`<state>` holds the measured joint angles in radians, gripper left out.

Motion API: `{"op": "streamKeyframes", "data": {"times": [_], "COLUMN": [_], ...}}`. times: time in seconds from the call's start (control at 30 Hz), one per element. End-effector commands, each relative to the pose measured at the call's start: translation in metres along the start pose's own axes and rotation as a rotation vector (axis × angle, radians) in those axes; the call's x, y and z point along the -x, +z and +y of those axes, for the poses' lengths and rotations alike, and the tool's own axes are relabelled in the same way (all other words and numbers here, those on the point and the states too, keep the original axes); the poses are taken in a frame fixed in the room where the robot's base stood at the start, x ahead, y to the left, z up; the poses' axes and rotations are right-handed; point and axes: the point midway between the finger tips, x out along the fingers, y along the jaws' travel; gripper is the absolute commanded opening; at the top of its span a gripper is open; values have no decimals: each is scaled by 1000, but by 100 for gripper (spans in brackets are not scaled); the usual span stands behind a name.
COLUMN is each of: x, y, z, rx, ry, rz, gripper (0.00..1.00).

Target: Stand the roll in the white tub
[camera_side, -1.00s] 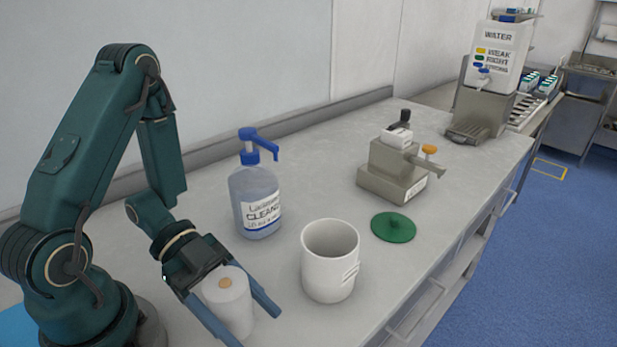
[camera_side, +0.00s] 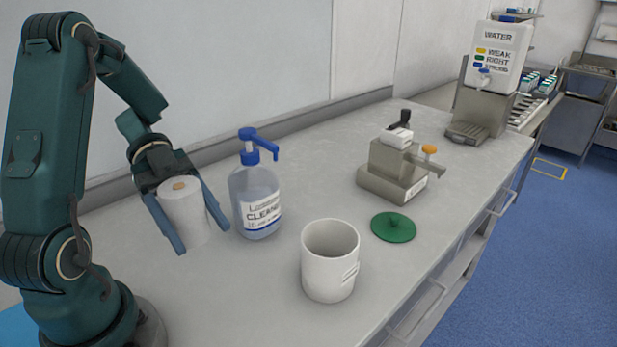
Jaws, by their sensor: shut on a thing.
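The white roll (camera_side: 186,214) is upright between the blue fingers of my gripper (camera_side: 197,236), which is shut on it. It has a brown core on its top end. The roll appears raised above the table, left of the pump bottle. The white tub (camera_side: 330,262) stands upright and open at the front middle of the table, to the right of and nearer than the roll. Its inside bottom is hidden by the front wall.
A pump bottle (camera_side: 256,199) with a blue head stands between the roll and the tub, farther back. A green lid (camera_side: 393,227) lies right of the tub. A grey device (camera_side: 392,173) and a water dispenser (camera_side: 492,75) stand behind. The table front (camera_side: 230,305) is clear.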

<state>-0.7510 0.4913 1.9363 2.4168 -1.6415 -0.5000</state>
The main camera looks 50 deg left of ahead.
Motion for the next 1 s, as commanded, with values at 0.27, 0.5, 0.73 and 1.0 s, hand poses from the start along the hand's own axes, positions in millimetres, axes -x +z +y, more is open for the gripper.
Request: {"op": "streamKeyframes", "data": {"times": [0.27,0.5,0.73,1.0], "x": [-14,-73,-121,-137], "y": [0,5,10,17], "z": [5,12,17,18], "rx": [-75,-72,-74,-72], "ry": [174,177,174,168], "rz": [2,5,2,-1], "gripper": [13,13,13,13]}}
